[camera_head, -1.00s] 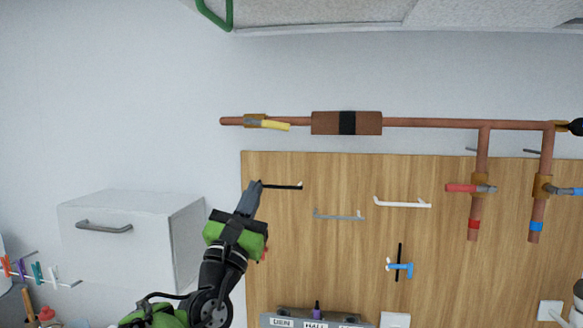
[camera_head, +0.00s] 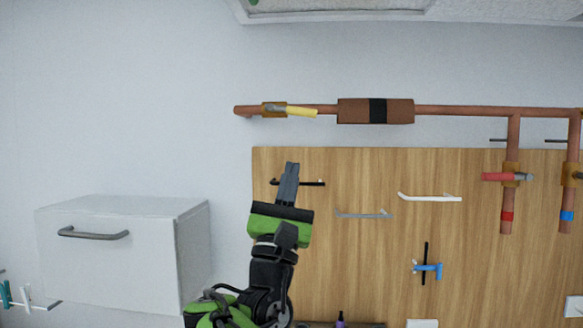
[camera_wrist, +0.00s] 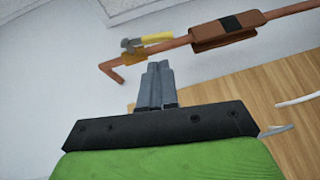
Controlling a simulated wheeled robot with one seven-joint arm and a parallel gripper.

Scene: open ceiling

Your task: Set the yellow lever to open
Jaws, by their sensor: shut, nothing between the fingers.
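The yellow lever (camera_head: 301,112) sits on a brass valve (camera_head: 273,109) near the left end of a copper pipe on the wall. Its handle points right, nearly along the pipe and tilted slightly down. In the wrist view the yellow lever (camera_wrist: 157,38) shows just above and beyond my fingertips. My gripper (camera_head: 291,165) is shut and empty, pointing up. It is below the lever and apart from it in the head view, in front of a black hook on the wooden board. In the wrist view my gripper (camera_wrist: 157,66) shows its two fingers together.
A brown box with a black band (camera_head: 376,111) is on the pipe right of the lever. A red lever (camera_head: 498,177) is on a branch pipe at right. White and grey hooks (camera_head: 430,197) stick out from the wooden board (camera_head: 330,270). A white cabinet (camera_head: 121,250) is at left.

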